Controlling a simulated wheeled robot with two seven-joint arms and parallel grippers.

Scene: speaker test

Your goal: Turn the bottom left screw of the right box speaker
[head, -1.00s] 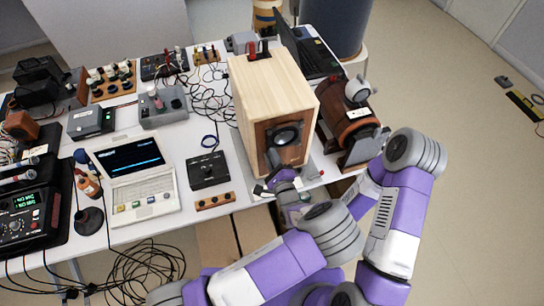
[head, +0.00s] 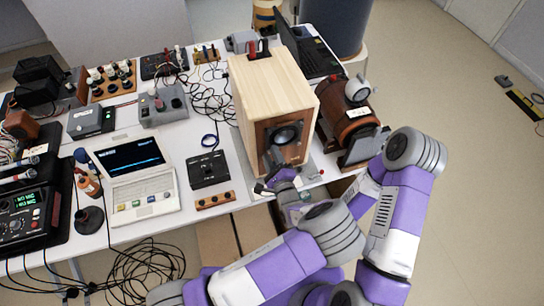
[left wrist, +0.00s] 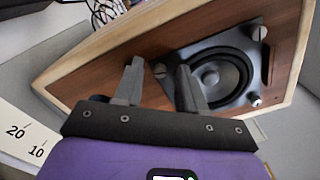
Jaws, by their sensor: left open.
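A box speaker (head: 258,92) of pale wood stands at the table's front right. Its brown front carries a dark square driver plate with a round cone, also visible in the left wrist view (left wrist: 212,76). My left gripper (head: 268,178) is at the lower front of the speaker. In the left wrist view its two fingers (left wrist: 158,82) are apart, in front of the speaker's face. A round screw head (left wrist: 160,70) at a plate corner shows between the fingertips; contact cannot be told. Another screw (left wrist: 260,33) is at a farther corner. My right gripper does not show.
A brown rounded wooden device (head: 346,117) stands close to the speaker's right. A white laptop (head: 140,180), a black box (head: 208,170) and a small wooden strip (head: 215,200) lie to the left. Loose cables (head: 205,95) run behind.

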